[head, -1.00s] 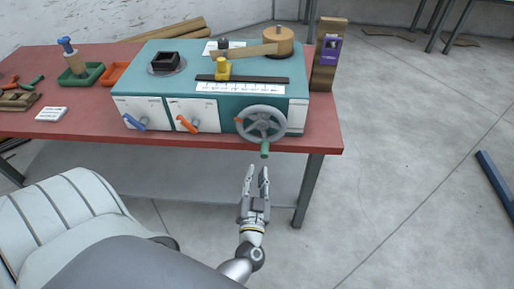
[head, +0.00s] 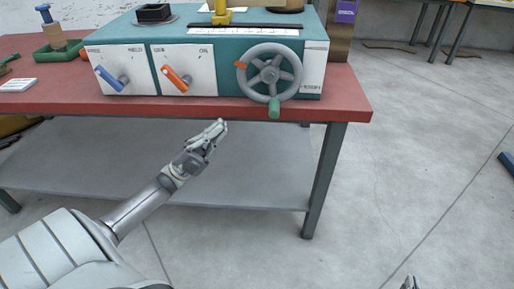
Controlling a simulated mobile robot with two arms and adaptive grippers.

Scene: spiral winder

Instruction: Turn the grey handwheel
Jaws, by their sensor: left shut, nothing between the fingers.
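The grey handwheel (head: 270,73) is on the front right of the teal machine (head: 120,32). Its green handle (head: 274,108) is at the bottom of the rim, and an orange mark (head: 241,65) shows on the rim's left. My left gripper (head: 221,127) is shut and empty, below and left of the green handle, in front of the table edge. It is apart from the wheel. A small grey tip at the bottom edge (head: 410,283) seems to be part of my right gripper; the rest is out of frame.
The machine stands on a red table (head: 350,98) with a grey lower shelf (head: 100,158). A blue lever (head: 110,78) and an orange lever (head: 177,78) stick out left of the wheel. The floor right of the table is clear nearby.

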